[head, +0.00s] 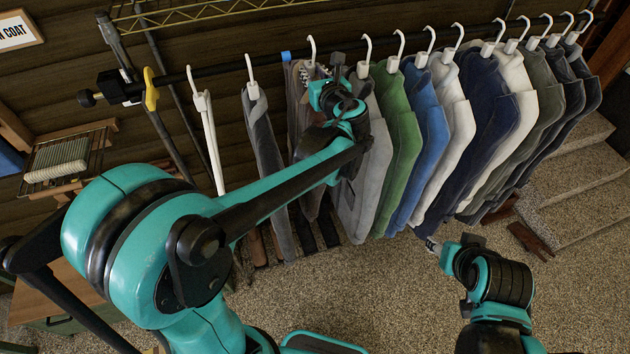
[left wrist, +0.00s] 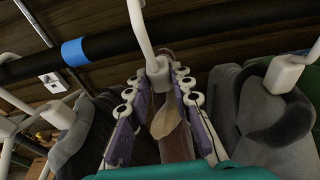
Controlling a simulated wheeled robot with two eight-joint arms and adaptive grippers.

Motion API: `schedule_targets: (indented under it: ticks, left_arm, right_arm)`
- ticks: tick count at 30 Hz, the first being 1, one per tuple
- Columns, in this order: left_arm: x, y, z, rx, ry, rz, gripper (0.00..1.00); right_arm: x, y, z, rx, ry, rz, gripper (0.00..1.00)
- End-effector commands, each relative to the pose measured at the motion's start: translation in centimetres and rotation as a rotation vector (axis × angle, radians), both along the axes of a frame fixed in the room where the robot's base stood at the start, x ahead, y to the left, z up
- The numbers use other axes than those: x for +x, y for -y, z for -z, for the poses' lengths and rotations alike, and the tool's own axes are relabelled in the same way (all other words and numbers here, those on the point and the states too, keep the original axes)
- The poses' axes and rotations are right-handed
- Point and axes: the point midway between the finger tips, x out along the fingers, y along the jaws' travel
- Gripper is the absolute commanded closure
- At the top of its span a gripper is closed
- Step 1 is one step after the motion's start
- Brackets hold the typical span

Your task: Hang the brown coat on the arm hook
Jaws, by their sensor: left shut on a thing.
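The brown coat (head: 296,82) hangs at the rail between grey garments, largely hidden behind my left arm. In the left wrist view, its brown collar (left wrist: 172,118) and white hanger neck (left wrist: 159,74) stand between the fingers of my left gripper (left wrist: 160,95). The left gripper (head: 334,72) is shut on the coat at its hanger neck. The white hanger hook rises past the black rail; I cannot tell if it rests on it. My right gripper (head: 432,246) is low, apart from the clothes.
Carpeted steps (head: 585,190) are at right. A sign (head: 17,30) hangs upper left.

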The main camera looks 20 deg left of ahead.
Motion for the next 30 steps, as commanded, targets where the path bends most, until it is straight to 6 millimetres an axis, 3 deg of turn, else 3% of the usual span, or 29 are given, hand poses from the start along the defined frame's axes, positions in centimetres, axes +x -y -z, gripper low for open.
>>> schedule_targets:
  ticks: [18,30]
  left_arm:
    - [-3.7,2.7,0.0,-0.002,0.002,0.005,1.0]
    - [-4.2,2.9,0.0,-0.002,0.002,0.004,1.0]
  right_arm:
    - [0.0,0.0,-0.2,0.0,0.0,0.0,0.54]
    - [0.0,0.0,-0.2,0.0,0.0,0.0,0.54]
